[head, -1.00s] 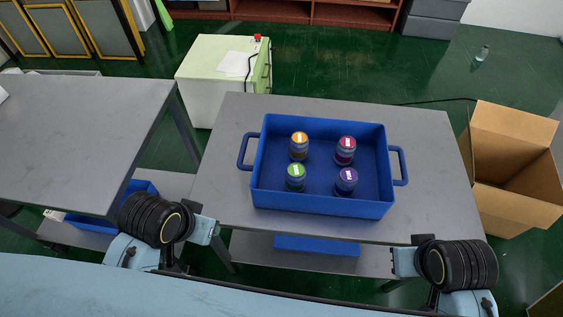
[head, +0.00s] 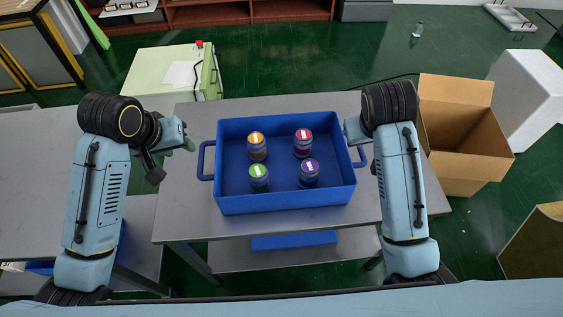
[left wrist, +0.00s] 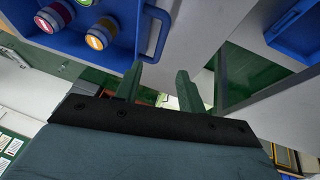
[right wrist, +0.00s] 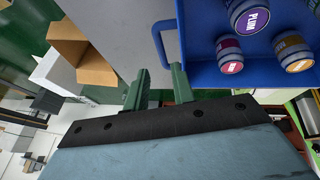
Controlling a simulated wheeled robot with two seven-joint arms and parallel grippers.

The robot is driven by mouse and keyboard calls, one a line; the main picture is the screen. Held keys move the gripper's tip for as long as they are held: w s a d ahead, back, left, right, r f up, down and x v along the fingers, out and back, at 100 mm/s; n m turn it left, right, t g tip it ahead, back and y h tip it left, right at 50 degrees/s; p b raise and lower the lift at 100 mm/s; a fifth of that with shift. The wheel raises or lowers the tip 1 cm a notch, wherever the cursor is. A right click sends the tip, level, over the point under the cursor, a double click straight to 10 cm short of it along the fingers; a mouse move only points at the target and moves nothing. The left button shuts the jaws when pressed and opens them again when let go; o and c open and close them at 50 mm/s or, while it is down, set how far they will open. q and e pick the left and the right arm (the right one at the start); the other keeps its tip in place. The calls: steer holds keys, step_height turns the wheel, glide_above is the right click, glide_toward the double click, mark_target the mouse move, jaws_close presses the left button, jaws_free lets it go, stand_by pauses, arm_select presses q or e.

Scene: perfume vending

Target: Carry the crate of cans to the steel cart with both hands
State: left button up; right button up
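The blue crate (head: 285,203) sits flat on a grey table (head: 185,222), with orange-, red-, green- and purple-lidded cans standing inside. Its left handle (head: 206,160) and right handle (head: 361,157) stick out at the sides. My left gripper (head: 187,145) is just left of the left handle, apart from it. In the left wrist view its fingers (left wrist: 160,87) are open and empty, with the handle (left wrist: 158,30) ahead. My right gripper is largely hidden by its arm in the head view, near the right handle. Its fingers (right wrist: 159,88) are open beside the handle (right wrist: 163,45), not closed on it.
Another grey surface (head: 40,150) stands at the left, across a gap. An open cardboard box (head: 465,135) is at the right. A pale green cabinet (head: 165,80) stands behind the table. A blue bin (head: 293,240) is on the lower shelf.

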mark_target(200, 158)
arm_select(q)
steer(key=shift+f, duration=0.15)
arm_select(e)
steer(key=shift+f, duration=0.1)
arm_select(q)
steer(key=x, duration=1.3)
steer(key=shift+w, duration=0.1)
arm_select(e)
steer(key=x, duration=1.3)
steer(key=shift+f, duration=0.15)
arm_select(q)
steer(key=c, duration=0.7)
arm_select(e)
jaws_close()
arm_select(q)
jaws_close()
arm_select(e)
steer(key=shift+w, duration=0.1)
